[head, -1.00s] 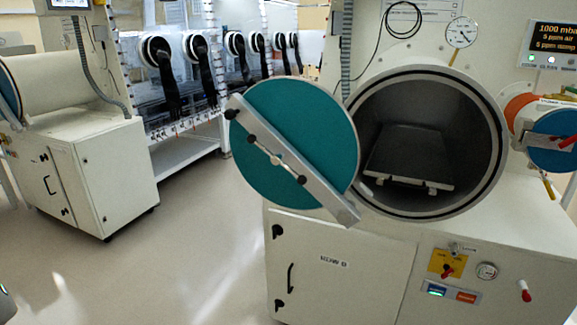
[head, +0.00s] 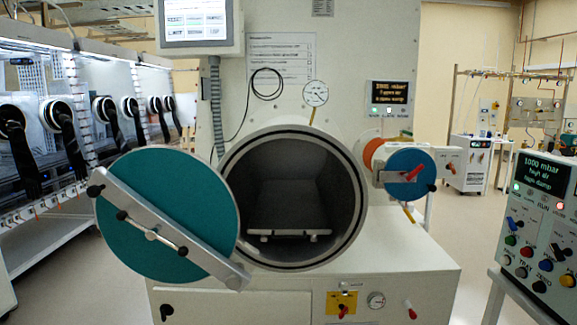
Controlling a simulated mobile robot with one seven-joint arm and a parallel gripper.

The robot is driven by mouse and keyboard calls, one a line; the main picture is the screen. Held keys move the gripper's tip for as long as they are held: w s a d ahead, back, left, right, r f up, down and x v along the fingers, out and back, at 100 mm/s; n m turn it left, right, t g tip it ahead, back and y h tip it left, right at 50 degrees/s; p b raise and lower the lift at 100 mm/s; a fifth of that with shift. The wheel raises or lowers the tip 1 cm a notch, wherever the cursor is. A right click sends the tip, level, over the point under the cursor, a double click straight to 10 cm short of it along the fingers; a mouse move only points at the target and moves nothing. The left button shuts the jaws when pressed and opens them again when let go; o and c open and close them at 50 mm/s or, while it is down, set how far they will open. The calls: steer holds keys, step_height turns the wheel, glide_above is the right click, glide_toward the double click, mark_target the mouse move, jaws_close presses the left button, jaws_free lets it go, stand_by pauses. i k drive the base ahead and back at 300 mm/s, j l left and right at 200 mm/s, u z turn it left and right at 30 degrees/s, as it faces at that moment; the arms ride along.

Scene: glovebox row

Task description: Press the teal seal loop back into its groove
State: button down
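The round antechamber opening (head: 364,200) is in the middle of the head view, with a pale rim and a dark ring running around it. I cannot tell whether that ring is a groove or a seal. I see no separate teal loop. The round teal door (head: 180,180) stands open at the left of the opening, with a slanting metal bar across its face. My gripper is not in view.
A tray (head: 290,233) sits inside the chamber. A smaller blue-ended port (head: 408,175) juts out right of the opening. A control console (head: 535,225) stands at the right edge. Glovebox ports with black gloves line the left. Floor shows at lower left and right.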

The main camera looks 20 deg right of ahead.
mark_target(350, 162)
steer(key=i+l+z, duration=0.1)
steer(key=i+l, duration=0.2)
steer(key=l, duration=0.15)
steer(key=i+l+z, duration=0.15)
steer(key=i+l, duration=0.15)
steer(key=l, duration=0.15)
